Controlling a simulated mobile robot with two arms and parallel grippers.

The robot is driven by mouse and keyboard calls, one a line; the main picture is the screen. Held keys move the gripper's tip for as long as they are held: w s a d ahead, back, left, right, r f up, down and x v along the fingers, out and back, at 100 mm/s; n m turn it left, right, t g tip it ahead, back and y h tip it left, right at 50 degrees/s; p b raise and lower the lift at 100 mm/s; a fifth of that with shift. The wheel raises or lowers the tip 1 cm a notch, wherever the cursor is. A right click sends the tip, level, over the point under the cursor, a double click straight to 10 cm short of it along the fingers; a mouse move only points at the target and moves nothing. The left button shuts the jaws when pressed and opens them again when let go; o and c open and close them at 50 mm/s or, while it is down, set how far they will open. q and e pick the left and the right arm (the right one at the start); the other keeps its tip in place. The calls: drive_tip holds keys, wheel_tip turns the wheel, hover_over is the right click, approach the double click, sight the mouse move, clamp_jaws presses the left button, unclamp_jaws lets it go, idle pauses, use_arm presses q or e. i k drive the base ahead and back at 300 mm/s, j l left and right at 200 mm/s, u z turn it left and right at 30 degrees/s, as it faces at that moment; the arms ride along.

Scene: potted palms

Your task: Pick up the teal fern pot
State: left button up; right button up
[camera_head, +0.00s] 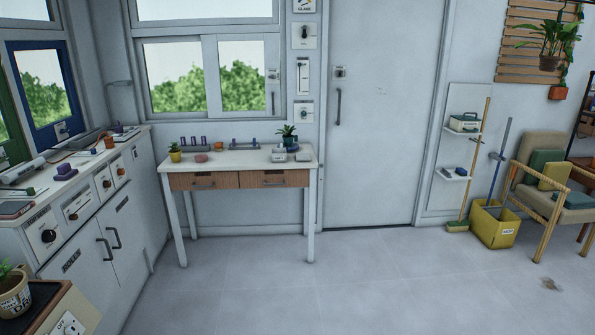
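A small potted plant (288,141) with green leaves stands upright at the back right of the white table (235,160) below the window. Its pot looks dark teal, though it is small and far off. A yellow pot with a small plant (175,154) stands at the table's left end. Neither of my grippers is in view.
Small items, including a pink thing (201,158) and a grey device (279,154), share the tabletop. A cabinet counter (100,155) runs along the left wall. A yellow mop bucket (494,224) and a chair (550,190) stand at right. The floor before the table is clear.

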sight(288, 139)
drive_tip(key=i, duration=2.1)
